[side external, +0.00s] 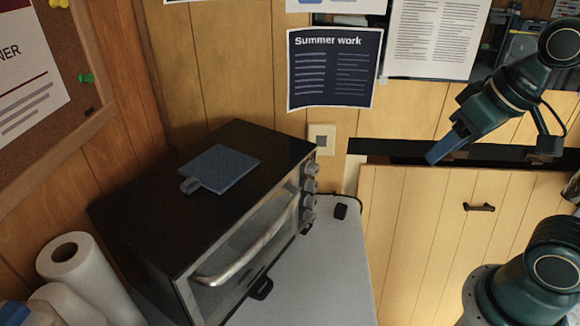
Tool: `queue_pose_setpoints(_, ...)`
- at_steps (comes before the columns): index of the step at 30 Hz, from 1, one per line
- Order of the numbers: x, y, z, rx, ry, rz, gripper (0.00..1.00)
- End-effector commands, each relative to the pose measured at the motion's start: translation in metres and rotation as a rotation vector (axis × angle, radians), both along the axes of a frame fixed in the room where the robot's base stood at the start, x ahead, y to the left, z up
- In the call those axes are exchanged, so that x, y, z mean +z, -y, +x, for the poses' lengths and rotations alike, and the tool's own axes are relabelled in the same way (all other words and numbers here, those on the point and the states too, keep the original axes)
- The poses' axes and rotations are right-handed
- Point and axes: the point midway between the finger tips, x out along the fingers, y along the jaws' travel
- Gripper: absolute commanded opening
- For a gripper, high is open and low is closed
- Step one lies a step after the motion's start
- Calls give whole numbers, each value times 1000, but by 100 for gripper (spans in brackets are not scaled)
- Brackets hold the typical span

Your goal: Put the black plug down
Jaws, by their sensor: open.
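The black plug (340,211) lies on the pale grey counter top (320,265), just right of the oven's control knobs. A thin dark cord shows beside it. My gripper (432,158) is up and to the right of the plug, clear of it, in front of the wood-panelled wall. Its blue fingers point down and to the left. It is open, and I see nothing held in it. The fingers overlap from this side, so the gap between them is hard to see.
A black toaster oven (130,215) fills the counter's left, with a blue square pad (222,167) on top. A wall socket (321,138) is behind it. Paper rolls (85,275) stand at lower left. The counter in front of the plug is mostly bare.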

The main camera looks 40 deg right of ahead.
Motion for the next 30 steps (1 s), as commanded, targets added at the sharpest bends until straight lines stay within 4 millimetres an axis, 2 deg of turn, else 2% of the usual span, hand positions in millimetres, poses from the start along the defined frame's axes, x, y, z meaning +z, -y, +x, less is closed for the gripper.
queue_pose_setpoints(3,1,-2,-16,57,21,-21,52)
queue_pose_setpoints(9,1,-4,-26,103,32,-37,52)
queue_pose_setpoints(30,1,-4,-26,105,32,-38,52)
